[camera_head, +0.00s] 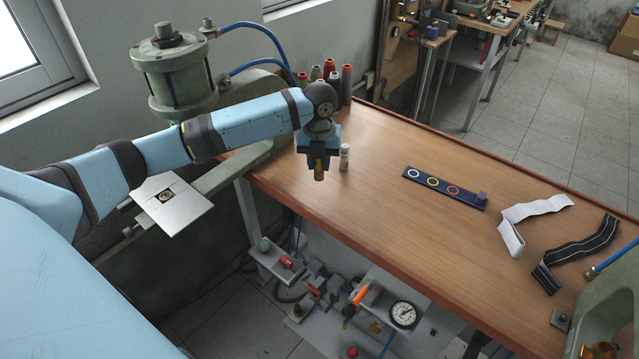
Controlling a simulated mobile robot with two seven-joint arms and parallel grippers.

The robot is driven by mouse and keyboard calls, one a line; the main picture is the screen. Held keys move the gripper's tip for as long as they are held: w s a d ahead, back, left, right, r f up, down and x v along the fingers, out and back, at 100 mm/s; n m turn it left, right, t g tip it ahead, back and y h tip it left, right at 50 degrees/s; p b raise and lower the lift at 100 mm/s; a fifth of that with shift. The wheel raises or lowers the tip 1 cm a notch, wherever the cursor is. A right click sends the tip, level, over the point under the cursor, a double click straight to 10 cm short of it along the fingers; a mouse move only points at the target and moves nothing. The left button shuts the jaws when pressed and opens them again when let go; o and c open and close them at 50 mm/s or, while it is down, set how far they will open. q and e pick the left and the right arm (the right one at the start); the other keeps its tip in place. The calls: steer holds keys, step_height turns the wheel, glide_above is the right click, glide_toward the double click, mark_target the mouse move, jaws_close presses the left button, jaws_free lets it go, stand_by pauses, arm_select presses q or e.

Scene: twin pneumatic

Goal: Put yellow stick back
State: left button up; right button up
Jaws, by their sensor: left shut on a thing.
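My left gripper (319,160) points down above the near left part of the wooden table (400,240). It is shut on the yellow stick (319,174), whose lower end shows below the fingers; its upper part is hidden. A dark holder strip (443,189) lies to the right on the table. A small whitish cylinder (344,158) stands upright just right of the gripper. My right gripper is not in view.
Several thread spools (346,86) stand at the table's far left corner, behind my left arm. A white strap (535,209) and a dark striped strap (577,252) lie at the right. A green press (175,70) stands at the left. The table between gripper and holder is mostly clear.

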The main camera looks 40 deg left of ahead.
mark_target(319, 171)
arm_select(q)
step_height(319, 171, down, 4)
steer(key=shift+r, duration=0.25)
steer(key=shift+f, duration=2.2)
steer(key=shift+f, duration=0.15)
steer(key=o, duration=0.8)
step_height(319, 171, up, 12)
steer(key=shift+r+b, duration=0.2)
steer(key=shift+b, duration=0.15)
